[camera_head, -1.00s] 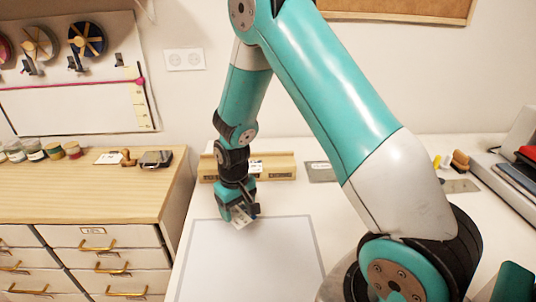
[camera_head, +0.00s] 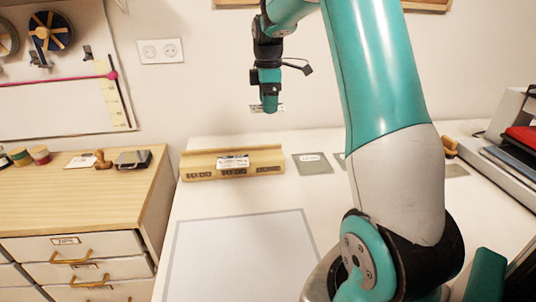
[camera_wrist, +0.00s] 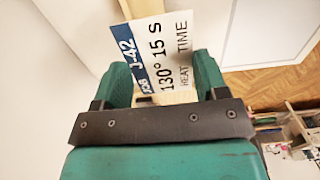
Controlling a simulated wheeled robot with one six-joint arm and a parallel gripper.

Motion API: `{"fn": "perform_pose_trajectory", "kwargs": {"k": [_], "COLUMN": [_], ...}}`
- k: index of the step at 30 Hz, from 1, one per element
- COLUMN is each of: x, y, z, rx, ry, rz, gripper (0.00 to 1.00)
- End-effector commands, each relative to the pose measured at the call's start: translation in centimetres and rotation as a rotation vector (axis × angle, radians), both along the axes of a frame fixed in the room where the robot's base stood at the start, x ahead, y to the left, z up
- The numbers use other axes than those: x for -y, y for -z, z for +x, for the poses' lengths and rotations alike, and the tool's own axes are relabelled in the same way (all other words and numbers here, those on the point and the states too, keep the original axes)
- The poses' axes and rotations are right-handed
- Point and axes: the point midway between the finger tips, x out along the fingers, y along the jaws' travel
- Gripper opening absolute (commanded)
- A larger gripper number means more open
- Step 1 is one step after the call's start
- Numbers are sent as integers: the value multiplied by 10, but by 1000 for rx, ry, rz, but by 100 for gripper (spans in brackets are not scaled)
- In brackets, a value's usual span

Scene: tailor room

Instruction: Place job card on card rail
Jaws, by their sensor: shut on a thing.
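The job card (camera_wrist: 160,55), white with a blue edge band reading "JOB J-42" and the print "130° 15 S", is between the fingers of my gripper (camera_wrist: 165,85). In the head view my gripper (camera_head: 268,106) hangs in the air above and behind the card rail, with only a sliver of the card (camera_head: 282,108) showing. The card rail (camera_head: 205,163) is a long pale wooden block with dark time labels on its front, at the back of the white table. Another white card (camera_head: 233,161) stands at its middle. The rail's slot is hard to make out.
A grey plate (camera_head: 312,163) lies just right of the rail. A large grey-bordered mat (camera_head: 240,258) covers the front of the table. A wooden drawer cabinet (camera_head: 85,205) stands at left, with a stamp (camera_head: 102,161) on top. A dark-topped device (camera_head: 515,165) is at right.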

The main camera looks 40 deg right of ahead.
Motion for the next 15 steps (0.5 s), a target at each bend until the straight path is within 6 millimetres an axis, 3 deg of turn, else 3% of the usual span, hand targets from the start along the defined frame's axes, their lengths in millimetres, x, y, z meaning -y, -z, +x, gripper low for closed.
{"fn": "perform_pose_trajectory", "kwargs": {"k": [9, 15], "x": [0, 0], "y": [89, 118], "z": [-1, 0], "rx": [-5, -2], "ry": [2, 3], "rz": [3, 1], "gripper": [45, 45]}}
